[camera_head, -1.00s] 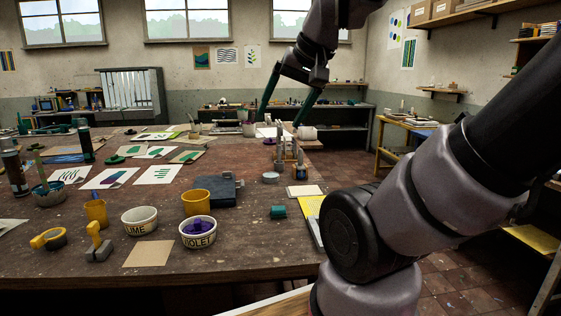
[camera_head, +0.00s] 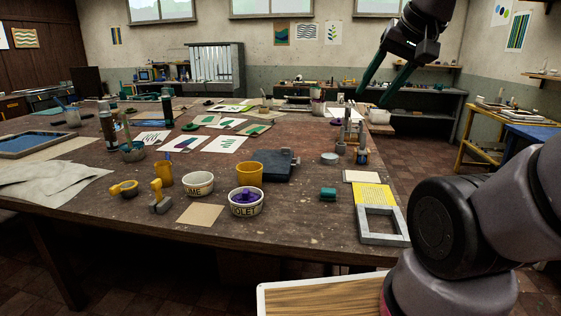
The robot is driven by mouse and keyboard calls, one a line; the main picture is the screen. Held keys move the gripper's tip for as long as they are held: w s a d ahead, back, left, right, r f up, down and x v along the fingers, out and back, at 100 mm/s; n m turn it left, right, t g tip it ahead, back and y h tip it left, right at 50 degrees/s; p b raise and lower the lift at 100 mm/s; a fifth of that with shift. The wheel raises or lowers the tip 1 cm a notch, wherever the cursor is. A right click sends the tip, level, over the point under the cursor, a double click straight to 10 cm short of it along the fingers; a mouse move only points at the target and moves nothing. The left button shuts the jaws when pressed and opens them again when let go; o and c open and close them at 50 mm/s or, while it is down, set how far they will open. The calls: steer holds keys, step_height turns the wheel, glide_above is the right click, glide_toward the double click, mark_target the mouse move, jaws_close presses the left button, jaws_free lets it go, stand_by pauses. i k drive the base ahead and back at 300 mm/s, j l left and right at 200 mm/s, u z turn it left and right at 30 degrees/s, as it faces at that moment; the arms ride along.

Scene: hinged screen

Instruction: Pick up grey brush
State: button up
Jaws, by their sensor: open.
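My gripper (camera_head: 371,97) hangs at the upper right with its two dark green fingers spread and nothing between them. It appears above and a little right of a group of upright grey and brown pieces (camera_head: 350,138) near the table's right edge. These may be brushes in a holder, but they are too small to tell. I cannot make out for certain which thing is the grey brush. A yellow-handled tool with a grey base (camera_head: 160,198) stands at the front left. A small pot (camera_head: 132,151) farther back holds handles.
Several prints lie behind. The front middle strip is bare.

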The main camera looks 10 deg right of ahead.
mark_target(342, 129)
steer(key=l+u, duration=0.25)
steer(key=l, duration=0.5)
steer(key=i+l+u, duration=0.2)
steer(key=l, duration=0.55)
steer(key=k+l+u, duration=0.25)
steer(key=l, duration=0.45)
steer(key=l+u, duration=0.25)
steer(key=l, duration=0.5)
steer(key=i+l+u, duration=0.35)
steer(key=l, duration=0.5)
steer(key=l+u, duration=0.3)
steer(key=l, duration=0.55)
steer(key=i+l+u, duration=0.1)
steer(key=l+u, duration=0.25)
steer(key=l, duration=0.6)
steer(key=i+l, duration=0.15)
steer(key=l, duration=0.15)
steer(key=i+l+u, duration=0.1)
steer(key=l, duration=0.2)
steer(key=i+l, duration=0.15)
steer(key=l, duration=0.2)
